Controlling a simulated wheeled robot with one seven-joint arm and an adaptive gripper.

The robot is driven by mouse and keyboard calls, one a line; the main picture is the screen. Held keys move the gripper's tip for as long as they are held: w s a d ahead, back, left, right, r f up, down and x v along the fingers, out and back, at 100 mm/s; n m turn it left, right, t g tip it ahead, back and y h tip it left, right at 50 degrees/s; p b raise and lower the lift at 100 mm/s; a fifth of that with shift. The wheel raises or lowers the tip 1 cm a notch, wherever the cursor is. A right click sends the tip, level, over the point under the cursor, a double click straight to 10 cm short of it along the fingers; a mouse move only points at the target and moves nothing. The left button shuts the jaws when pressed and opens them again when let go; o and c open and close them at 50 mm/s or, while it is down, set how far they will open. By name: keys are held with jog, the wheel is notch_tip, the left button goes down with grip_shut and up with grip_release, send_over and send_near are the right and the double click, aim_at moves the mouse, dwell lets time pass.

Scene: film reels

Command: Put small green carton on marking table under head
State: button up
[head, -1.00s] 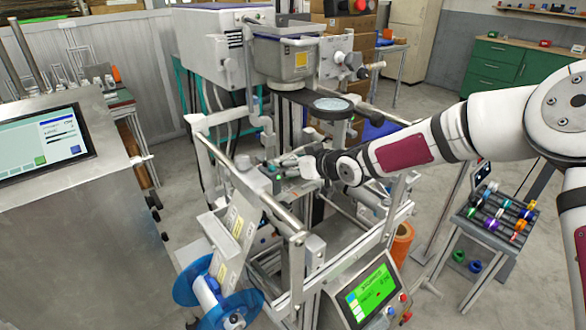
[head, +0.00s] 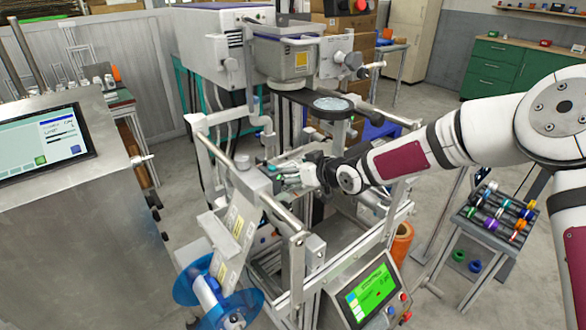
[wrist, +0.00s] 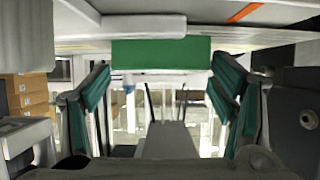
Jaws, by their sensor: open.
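My gripper (head: 283,178) is inside the metal frame of the machine, below its grey head unit (head: 287,60). In the wrist view my gripper (wrist: 160,100) is open, with green-padded fingers apart at left and right. A small green carton (wrist: 160,53) shows ahead, centred between the fingers, near the top of the picture. Its flat face is towards the camera, and no finger visibly touches it. In the head view I cannot tell the carton surely from the green finger pads. I cannot clearly make out the marking table.
Metal posts and rails (head: 300,262) surround my gripper closely. A blue reel (head: 212,300) and a green-lit control screen (head: 370,293) are at the front. A grey console (head: 75,220) stands at left.

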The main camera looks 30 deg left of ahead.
jog(key=v, duration=1.1)
jog(key=shift+s+d+p, duration=0.15)
jog(key=shift+d+p, duration=0.15)
jog(key=shift+p, duration=0.1)
jog(key=shift+d+r, duration=0.1)
jog(key=shift+r, duration=0.05)
